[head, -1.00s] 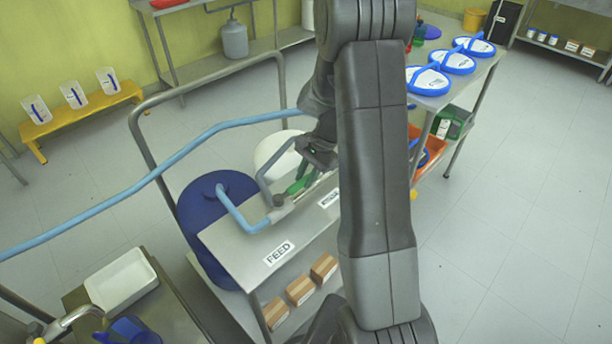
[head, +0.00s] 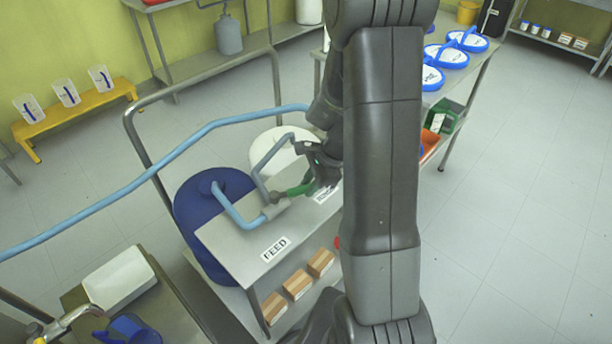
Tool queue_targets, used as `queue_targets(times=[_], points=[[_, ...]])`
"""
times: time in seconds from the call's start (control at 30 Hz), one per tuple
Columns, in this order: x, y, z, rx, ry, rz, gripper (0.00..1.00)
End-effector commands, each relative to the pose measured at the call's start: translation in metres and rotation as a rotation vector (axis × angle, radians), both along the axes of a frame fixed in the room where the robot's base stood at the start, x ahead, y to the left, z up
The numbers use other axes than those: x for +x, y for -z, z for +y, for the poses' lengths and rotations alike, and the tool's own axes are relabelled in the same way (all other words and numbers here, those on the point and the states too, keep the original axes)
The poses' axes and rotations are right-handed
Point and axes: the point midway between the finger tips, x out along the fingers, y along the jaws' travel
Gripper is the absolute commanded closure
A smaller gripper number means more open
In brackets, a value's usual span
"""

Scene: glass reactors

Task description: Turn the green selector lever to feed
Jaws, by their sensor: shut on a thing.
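The green selector lever (head: 296,190) is on the steel table top (head: 238,249), by the pipe joint. It points to the right in the picture from its pivot. My gripper (head: 317,180) is shut on the lever's outer end, and the fingers partly hide it. The FEED label (head: 275,249) lies on the near side of the table, below and left of the lever. A second label (head: 326,193) lies beside the gripper; my arm partly covers it, and I cannot read it.
A blue drum (head: 200,207) and a white drum (head: 270,150) stand behind the table, with pipes from both meeting at the lever. A light blue hose (head: 150,172) crosses at left. Cartons (head: 297,285) sit on the lower shelf. The table top around the FEED label is clear.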

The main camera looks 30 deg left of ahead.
Motion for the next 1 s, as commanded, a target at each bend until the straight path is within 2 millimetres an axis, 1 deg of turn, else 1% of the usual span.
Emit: queue_targets(times=[0.2, 0.5, 0.73, 1.0], points=[[-0.017, -0.003, -0.014, -0.002, 0.204, 0.000, 1.00], [-0.042, -0.003, -0.025, -0.003, 0.487, -0.001, 1.00], [-0.059, -0.003, -0.028, -0.002, 0.703, -0.001, 1.00], [-0.073, -0.002, -0.027, -0.002, 0.914, -0.001, 1.00]])
